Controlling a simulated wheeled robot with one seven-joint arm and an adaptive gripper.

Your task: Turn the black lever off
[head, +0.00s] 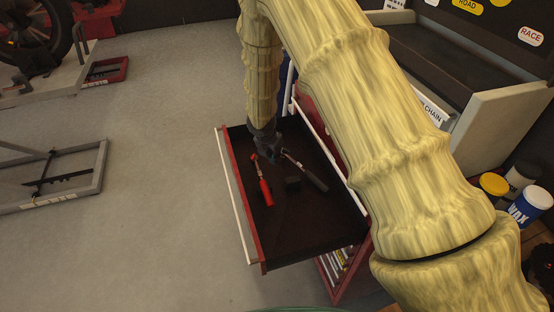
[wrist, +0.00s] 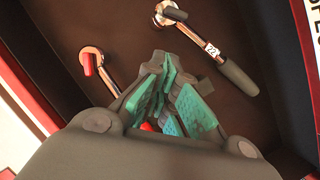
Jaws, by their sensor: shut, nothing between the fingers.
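The black lever (head: 309,174) lies in the open drawer, to the right of a red lever (head: 265,188). In the wrist view the black lever (wrist: 232,72) has a chrome head at the top, a label reading 22, and a dark handle angled down to the right. The red lever (wrist: 97,58) is on the left there, its handle largely hidden behind my fingers. My gripper (head: 265,140) is over the drawer's far part, near the lever heads. In the wrist view my gripper (wrist: 172,78) is shut and empty, below and left of the black lever, without clear contact.
The drawer (head: 240,195) has a dark floor and raised red and white sides. A grey bench (head: 487,115) and a wax tub (head: 530,207) stand right. Lift frames (head: 60,180) are left; the floor between is clear.

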